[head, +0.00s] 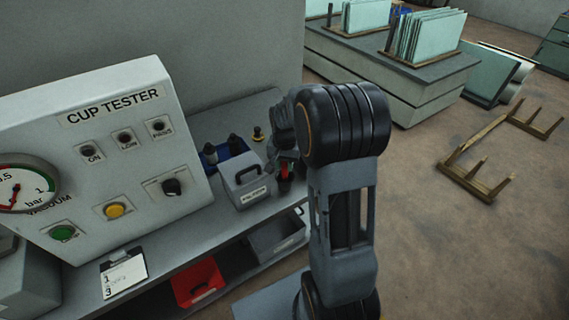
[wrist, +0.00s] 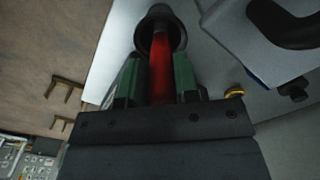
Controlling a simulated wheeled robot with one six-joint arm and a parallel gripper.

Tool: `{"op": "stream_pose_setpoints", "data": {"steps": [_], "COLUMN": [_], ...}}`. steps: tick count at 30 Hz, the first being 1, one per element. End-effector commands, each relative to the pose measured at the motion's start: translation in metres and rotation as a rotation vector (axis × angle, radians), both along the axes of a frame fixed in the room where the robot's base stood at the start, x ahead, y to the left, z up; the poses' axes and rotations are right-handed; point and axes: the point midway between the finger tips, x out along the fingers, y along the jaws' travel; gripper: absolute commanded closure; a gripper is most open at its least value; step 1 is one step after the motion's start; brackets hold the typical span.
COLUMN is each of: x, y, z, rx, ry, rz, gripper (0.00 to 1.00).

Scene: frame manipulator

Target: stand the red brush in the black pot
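The red brush (wrist: 161,75) runs between the two green fingers of my gripper (wrist: 159,78) in the wrist view. The fingers are close on both sides of its handle, and my gripper appears shut on it. The far end of the brush overlaps the round dark mouth of the black pot (wrist: 145,37). I cannot tell whether the brush rests on the pot's bottom. In the head view, a little of the red brush (head: 284,171) shows below my gripper, beside the bench edge; my arm hides much of this spot.
A grey box (head: 244,184) with a black handle stands just left of my gripper. Behind it are a blue tray (head: 222,153) with dark tools and a small yellow knob (head: 258,132). The cup tester panel (head: 115,165) fills the left.

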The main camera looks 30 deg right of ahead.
Motion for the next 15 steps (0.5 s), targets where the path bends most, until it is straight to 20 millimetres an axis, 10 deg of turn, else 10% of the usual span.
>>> {"op": "stream_pose_setpoints", "data": {"steps": [15], "x": [0.0001], "y": [0.0000], "z": [0.0048], "rx": [-0.001], "ry": [-0.001], "rz": [0.000], "gripper": [0.49]}}
